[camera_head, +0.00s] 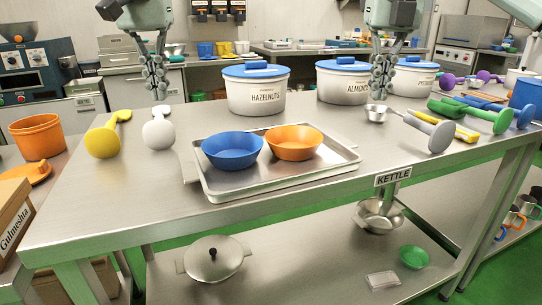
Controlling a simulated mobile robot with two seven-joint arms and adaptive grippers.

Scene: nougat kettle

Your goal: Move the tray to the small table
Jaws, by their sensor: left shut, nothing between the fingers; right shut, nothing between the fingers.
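The tray (334,165) is a shallow metal tray near the front middle of the steel table (88,207). A blue bowl (232,151) and an orange bowl (293,142) stand in it side by side. My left gripper (158,97) is shut and empty, above the table behind the white scoop and left of the tray. My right gripper (379,95) is shut and empty, behind and right of the tray, near a small metal cup (376,113). Neither gripper touches the tray. I cannot tell which surface is the small table.
White tubs with blue lids, including hazelnuts (255,95) and almonds (338,86), stand behind the tray. Yellow (102,141) and white (158,133) scoops lie left. Several coloured scoops (470,115) crowd the right. A pot (213,259) sits on the lower shelf. The table's front left is bare.

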